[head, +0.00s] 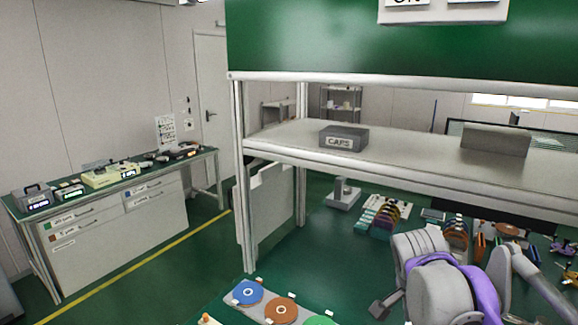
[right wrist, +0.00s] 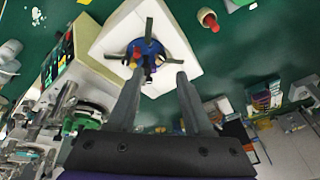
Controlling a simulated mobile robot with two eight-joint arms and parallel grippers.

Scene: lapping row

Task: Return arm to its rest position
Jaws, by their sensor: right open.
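My right arm (head: 440,285) shows at the lower right of the head view, grey with purple bands. I cannot make out its fingertips there. In the right wrist view my right gripper (right wrist: 158,76) has its two grey fingers apart, with nothing held between them. Beyond the fingertips is a white square block (right wrist: 108,40) carrying a round blue piece (right wrist: 148,48) with dark arms. I cannot tell how far the fingers are from it. My left gripper is in neither view.
A shelf (head: 400,158) with a dark CAPS box (head: 343,138) spans above the work area, held by a metal post (head: 246,180). A blue disc (head: 247,292) and an orange disc (head: 281,310) lie at the bottom. A drawer bench (head: 110,225) stands left, beyond open green floor.

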